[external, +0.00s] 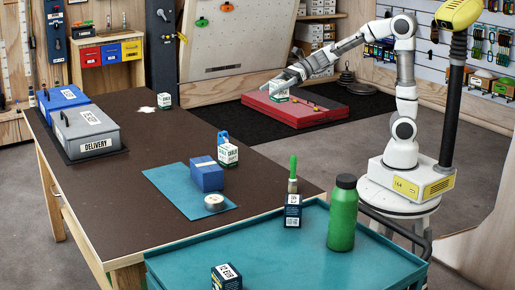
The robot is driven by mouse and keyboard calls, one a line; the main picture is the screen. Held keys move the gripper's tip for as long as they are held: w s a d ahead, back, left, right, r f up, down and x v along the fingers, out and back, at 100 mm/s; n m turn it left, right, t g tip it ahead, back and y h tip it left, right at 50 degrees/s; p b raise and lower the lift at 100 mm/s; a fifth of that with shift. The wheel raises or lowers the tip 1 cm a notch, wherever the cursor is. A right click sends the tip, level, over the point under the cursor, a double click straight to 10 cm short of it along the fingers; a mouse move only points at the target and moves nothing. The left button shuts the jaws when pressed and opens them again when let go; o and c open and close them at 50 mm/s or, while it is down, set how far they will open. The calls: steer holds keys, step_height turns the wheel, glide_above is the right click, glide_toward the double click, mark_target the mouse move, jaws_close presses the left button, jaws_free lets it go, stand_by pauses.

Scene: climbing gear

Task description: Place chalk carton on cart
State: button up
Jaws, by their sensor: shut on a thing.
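My gripper (280,87) is stretched out to the left, beyond the brown table and over the red mat as seen in the picture. It is shut on a small white-and-green carton (281,96), which looks like the chalk carton; its label is too small to read. The fingers are small and partly hidden. Two similar white-and-green cartons stand on the table, one near the middle (229,156) and one at the far end (164,101). The teal cart (190,262) is in the foreground, well away from my gripper.
On the cart stand a green bottle (342,215), a dark blue carton (293,212) and another dark carton (226,279). A green-handled brush (293,174) shows behind them. The cart's middle is clear. The table holds a blue box (207,175), tape roll (214,203) and grey delivery bin (88,133).

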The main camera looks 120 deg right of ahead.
steer(key=w+a+r+n+y, duration=0.2)
steer(key=w+a+y, duration=0.1)
steer(key=w+a, duration=0.55)
steer(key=w+a+r+n+y, duration=0.2)
steer(key=w+a+n+y, duration=0.1)
steer(key=w+a, duration=0.55)
steer(key=w+a+n+g+y, duration=0.2)
steer(key=w+a, duration=0.2)
steer(key=a, duration=0.7)
steer(key=w+a+n+g+y, duration=0.15)
steer(key=w+a, duration=0.25)
steer(key=a, duration=0.6)
steer(key=s+a+n+g+y, duration=0.2)
steer(key=s+a+n, duration=0.1)
steer(key=a, duration=1.6)
steer(key=s+a+n+g+y, duration=0.2)
steer(key=s+a+n+g, duration=0.1)
steer(key=a, duration=1.5)
steer(key=shift+s+a+f+b, duration=0.15)
steer(key=shift+f+b, duration=0.85)
steer(key=shift+f, duration=4.5)
steer(key=shift+s+a+f+b, duration=0.15)
steer(key=shift+f+b, duration=0.85)
steer(key=shift+f, duration=4.45)
steer(key=shift+w+f+t, duration=0.1)
steer(key=shift+t, duration=0.15)
